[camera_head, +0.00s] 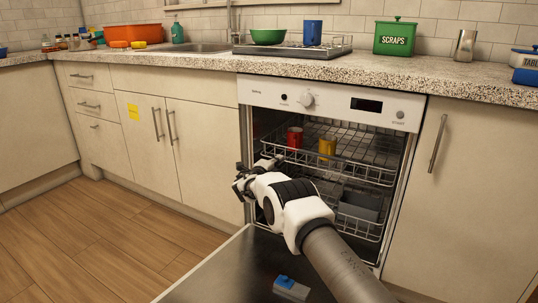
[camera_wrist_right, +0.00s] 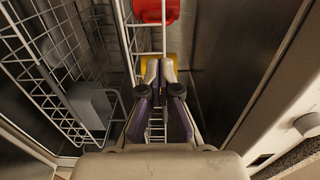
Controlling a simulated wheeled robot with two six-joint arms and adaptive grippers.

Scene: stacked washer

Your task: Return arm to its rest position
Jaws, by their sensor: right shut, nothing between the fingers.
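My right gripper (camera_head: 268,163) is at the front left of the open dishwasher (camera_head: 398,150), by the left end of the upper rack (camera_head: 355,172). In the right wrist view its fingers (camera_wrist_right: 160,72) are together with nothing between them. A red mug (camera_head: 294,137) and a yellow mug (camera_head: 327,148) stand in the upper rack. In the wrist view the red mug (camera_wrist_right: 157,9) is beyond the fingertips, and a yellow patch shows partly hidden behind them. I cannot tell whether the fingers touch the rack. My left gripper is not in view.
The lowered door (camera_head: 215,275) carries a blue-and-white item (camera_head: 290,288). A grey box (camera_head: 360,208) is in the lower rack. The counter above holds a green bowl (camera_head: 268,36), a blue cup (camera_head: 312,32) and a scraps tin (camera_head: 395,38). The floor (camera_head: 90,240) at left is clear.

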